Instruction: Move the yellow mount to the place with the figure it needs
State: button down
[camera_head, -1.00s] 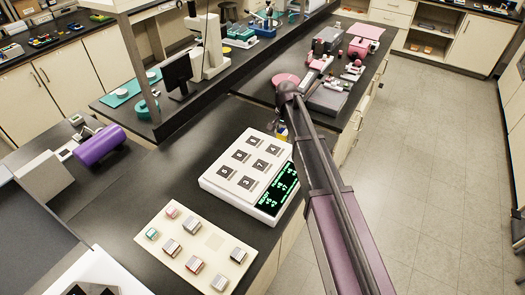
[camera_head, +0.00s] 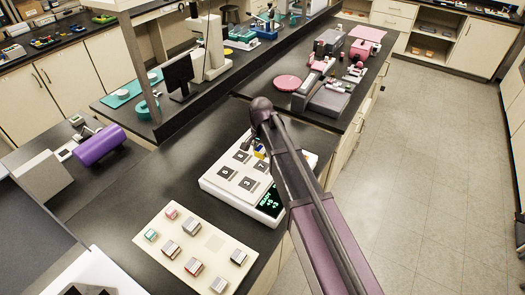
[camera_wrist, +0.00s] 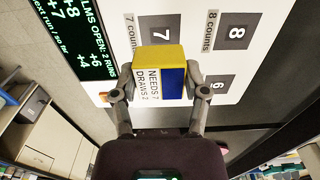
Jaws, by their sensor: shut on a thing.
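The yellow mount (camera_wrist: 158,57) is between the fingers of my gripper (camera_wrist: 160,78) in the wrist view. It has a yellow top, a blue side and a white label reading "NEEDS 7 DRAWS 2". In the head view the mount (camera_head: 259,152) shows small beside my arm, over the white stage unit (camera_head: 216,188). In the wrist view a dark place marked 7 (camera_wrist: 161,34), "7 counts", lies just beyond the mount. A place marked 8 (camera_wrist: 236,33), "8 counts", is to its right, and one marked 6 (camera_wrist: 218,86) is nearer. I cannot tell the mount's height above the panel.
The green-lettered screen (camera_wrist: 72,40) is at the wrist view's left; its text is partly cut off. A cream tray (camera_head: 186,258) with several small mounts stands in front of the unit. A purple cylinder (camera_head: 98,146) is at left. Pink equipment (camera_head: 330,97) stands farther back.

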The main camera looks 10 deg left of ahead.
aim_at(262, 167)
jog(key=shift+f+b, duration=2.45)
jog(key=shift+f, duration=0.05)
jog(key=shift+f+b, duration=0.6)
jog(key=shift+f, duration=0.05)
grip_release()
jog(key=shift+c, duration=0.5)
jog(key=shift+r, duration=0.15)
notch_tip(262, 167, up, 7)
jog(key=p, duration=0.7)
